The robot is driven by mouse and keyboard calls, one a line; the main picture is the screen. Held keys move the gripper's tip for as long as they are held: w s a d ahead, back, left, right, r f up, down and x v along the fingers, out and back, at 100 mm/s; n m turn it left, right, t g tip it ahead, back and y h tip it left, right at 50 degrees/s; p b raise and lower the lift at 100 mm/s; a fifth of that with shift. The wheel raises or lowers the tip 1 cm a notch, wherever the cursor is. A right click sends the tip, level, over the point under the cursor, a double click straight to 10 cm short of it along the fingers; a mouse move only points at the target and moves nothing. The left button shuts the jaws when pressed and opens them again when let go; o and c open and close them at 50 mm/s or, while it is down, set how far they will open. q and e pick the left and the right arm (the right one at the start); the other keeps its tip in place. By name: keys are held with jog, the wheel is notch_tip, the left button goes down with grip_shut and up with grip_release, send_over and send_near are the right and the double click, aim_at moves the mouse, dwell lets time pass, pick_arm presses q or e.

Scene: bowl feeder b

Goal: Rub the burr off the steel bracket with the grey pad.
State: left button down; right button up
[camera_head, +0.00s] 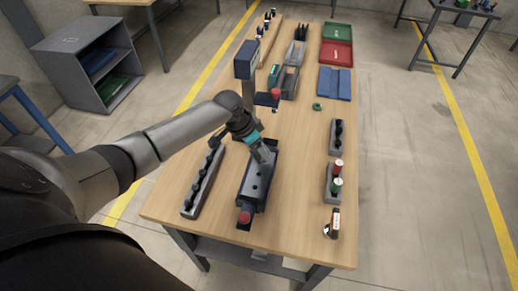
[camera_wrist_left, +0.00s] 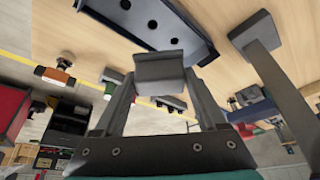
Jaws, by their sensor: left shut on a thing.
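My left gripper (camera_head: 264,152) reaches in over the near half of the wooden table. In the left wrist view it (camera_wrist_left: 160,85) is shut on a grey block, which looks like the grey pad (camera_wrist_left: 158,72). Below it is a long dark holder (camera_head: 243,202) with a grey, holed top, which also shows in the wrist view (camera_wrist_left: 205,45). The holed grey piece (camera_head: 257,183) in it may be the steel bracket. The gripper is over the holder's far end; I cannot tell whether the pad touches. The burr cannot be made out. My right gripper is not in view.
A rack of black knobs (camera_head: 203,185) stands left of the holder. A post with a dark box (camera_head: 246,60) rises beyond the gripper. Blue trays (camera_head: 335,83) and a red bin (camera_head: 337,54) are farther back.

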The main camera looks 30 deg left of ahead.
pick_arm(q)
jog(key=shift+w, duration=0.15)
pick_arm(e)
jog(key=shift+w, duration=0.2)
pick_arm(q)
jog(key=shift+r, duration=3.05)
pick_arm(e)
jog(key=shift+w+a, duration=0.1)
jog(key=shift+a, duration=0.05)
